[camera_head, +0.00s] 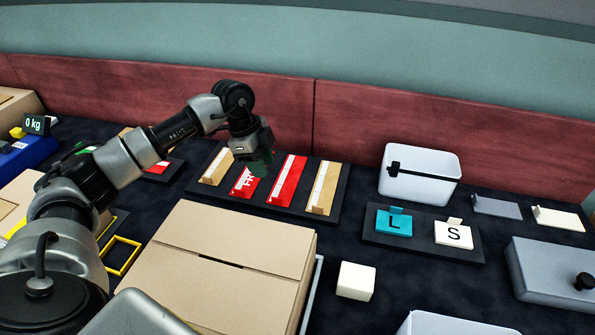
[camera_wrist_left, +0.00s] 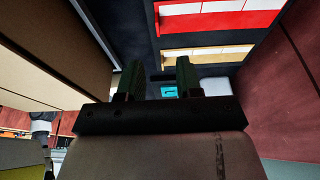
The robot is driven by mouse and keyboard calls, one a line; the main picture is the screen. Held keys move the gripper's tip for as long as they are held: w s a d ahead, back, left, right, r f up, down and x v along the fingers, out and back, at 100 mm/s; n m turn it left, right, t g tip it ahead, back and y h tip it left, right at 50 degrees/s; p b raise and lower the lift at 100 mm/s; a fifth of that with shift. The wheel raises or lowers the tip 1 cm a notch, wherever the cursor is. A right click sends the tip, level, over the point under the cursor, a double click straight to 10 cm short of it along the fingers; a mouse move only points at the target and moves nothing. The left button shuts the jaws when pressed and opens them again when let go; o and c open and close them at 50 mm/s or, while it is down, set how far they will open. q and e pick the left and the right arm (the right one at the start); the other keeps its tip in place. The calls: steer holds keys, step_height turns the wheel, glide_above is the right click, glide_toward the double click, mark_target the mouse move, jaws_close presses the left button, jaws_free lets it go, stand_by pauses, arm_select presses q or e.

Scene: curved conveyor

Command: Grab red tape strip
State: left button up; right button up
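Two red tape strips lie on a dark tray (camera_head: 342,190) at the middle back. The plain red strip (camera_head: 285,187) has a white band along it. The red strip with white lettering (camera_head: 243,186) is partly hidden by my left gripper (camera_head: 262,162), which hangs above the tray, pointing down. In the left wrist view my left gripper (camera_wrist_left: 157,78) has its two fingers apart with nothing between them. A red strip (camera_wrist_left: 218,22) shows beyond the fingers to the upper right, apart from them. My right gripper is not in view.
Tan strips (camera_head: 323,192) (camera_head: 214,170) flank the red ones. A closed cardboard box (camera_head: 230,265) stands in front of the tray. A white bin (camera_head: 420,175), teal L card (camera_head: 394,222), white S card (camera_head: 454,234) and white cube (camera_head: 355,281) lie to the right.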

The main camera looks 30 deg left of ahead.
mark_target(276, 198)
arm_select(q)
steer(key=x, duration=0.4)
steer(key=shift+s, duration=0.3)
steer(key=x, duration=0.6)
steer(key=shift+w+f, duration=0.1)
steer(key=shift+f, duration=0.1)
jaws_close()
